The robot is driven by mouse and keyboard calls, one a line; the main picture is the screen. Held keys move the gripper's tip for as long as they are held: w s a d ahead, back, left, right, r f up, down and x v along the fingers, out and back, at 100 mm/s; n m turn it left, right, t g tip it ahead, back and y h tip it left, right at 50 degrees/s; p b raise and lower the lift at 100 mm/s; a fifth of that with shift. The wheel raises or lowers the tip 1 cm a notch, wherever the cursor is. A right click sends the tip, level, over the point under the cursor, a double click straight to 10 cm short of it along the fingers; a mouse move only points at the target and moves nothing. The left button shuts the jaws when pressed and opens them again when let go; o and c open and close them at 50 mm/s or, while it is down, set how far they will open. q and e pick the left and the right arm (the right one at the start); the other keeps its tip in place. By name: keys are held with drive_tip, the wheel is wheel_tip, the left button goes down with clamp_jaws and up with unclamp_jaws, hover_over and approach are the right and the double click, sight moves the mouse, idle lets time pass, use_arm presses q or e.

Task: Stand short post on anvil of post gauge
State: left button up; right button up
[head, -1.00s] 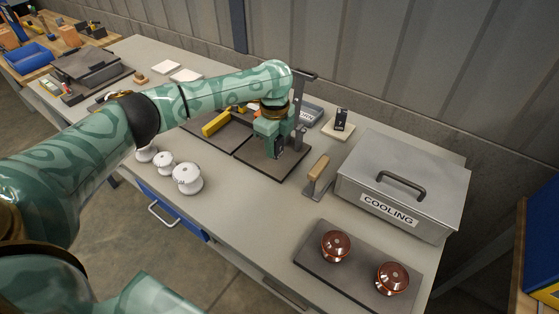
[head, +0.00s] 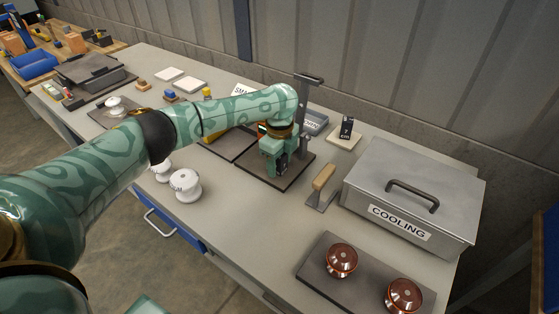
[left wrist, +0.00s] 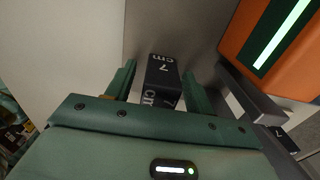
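The post gauge has a dark base plate (head: 290,180) and an upright column (head: 304,120) with an arm at its top. My left gripper (head: 278,165) points down over the plate, in front of the column. In the left wrist view a black post (left wrist: 162,72) marked "7 cm" lies between the two fingers of my left gripper (left wrist: 160,70). Thin gaps show beside the post, so the fingers look open around it. The post's foot and the anvil under it are hidden. My right gripper is out of view.
A black block (head: 346,128) marked "7 cm" stands on a pale tile (head: 341,140) right of the gauge. A wooden-handled tool (head: 322,182) and a metal COOLING box (head: 410,200) are further right. Brown insulators (head: 341,260) sit on a dark tray.

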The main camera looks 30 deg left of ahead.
use_arm(q)
drive_tip(key=shift+r, duration=0.1)
wheel_tip(320, 180, up, 12)
drive_tip(key=p, duration=0.5)
drive_tip(key=shift+r, duration=0.1)
idle(0.9)
